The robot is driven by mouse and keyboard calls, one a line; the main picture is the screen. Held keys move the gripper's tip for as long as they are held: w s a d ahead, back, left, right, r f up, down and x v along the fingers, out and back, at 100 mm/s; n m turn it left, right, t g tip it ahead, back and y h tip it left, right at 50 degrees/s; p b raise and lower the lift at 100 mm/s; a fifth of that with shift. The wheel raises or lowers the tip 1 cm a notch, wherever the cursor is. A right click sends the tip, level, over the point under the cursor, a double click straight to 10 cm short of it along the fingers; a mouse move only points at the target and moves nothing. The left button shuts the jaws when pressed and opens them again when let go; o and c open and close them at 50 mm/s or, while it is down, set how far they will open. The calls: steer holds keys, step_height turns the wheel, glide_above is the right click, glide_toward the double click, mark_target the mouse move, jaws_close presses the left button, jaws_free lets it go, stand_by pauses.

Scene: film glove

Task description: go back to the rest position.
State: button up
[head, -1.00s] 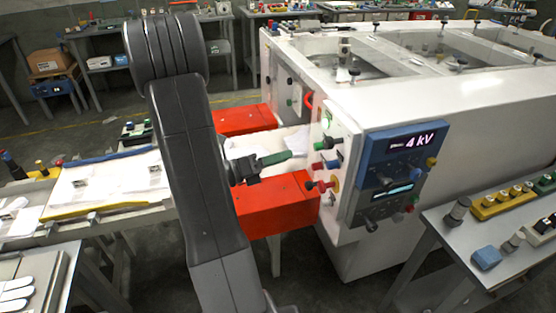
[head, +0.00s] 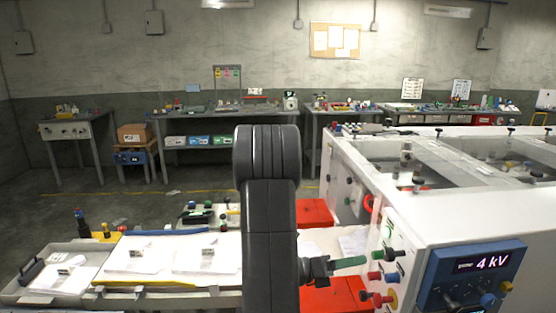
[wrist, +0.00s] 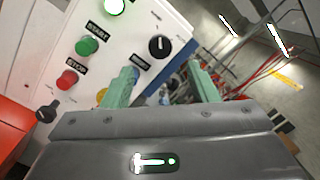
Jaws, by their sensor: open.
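My gripper (head: 364,260) is in front of the left end of the white machine (head: 460,225), close to its control panel, with my dark arm upright left of it. In the wrist view my gripper (wrist: 165,78) has its two green fingers spread apart with nothing held between them. Behind them the panel shows a lit green lamp (wrist: 114,6), a green button (wrist: 87,45), a red button (wrist: 67,78) and a black knob (wrist: 159,46). Whether a finger touches the panel I cannot tell.
A blue display box (head: 470,275) reading 4 kV is on the machine's front. Red blocks (head: 330,296) lie below my gripper. A bench with white trays (head: 140,255) stands at left. Workbenches line the back wall. Open floor (head: 60,215) lies at far left.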

mark_target(385, 255)
steer(key=shift+w+d+r+p, duration=0.2)
steer(key=shift+d+p, duration=0.2)
steer(key=shift+d, duration=1.2)
steer(key=shift+w+d+r+p, duration=0.1)
steer(key=shift+d+r+p, duration=0.2)
steer(key=shift+d, duration=1.35)
steer(key=shift+w+d+r+p, duration=0.1)
steer(key=shift+d+p, duration=0.35)
steer(key=shift+d, duration=1.15)
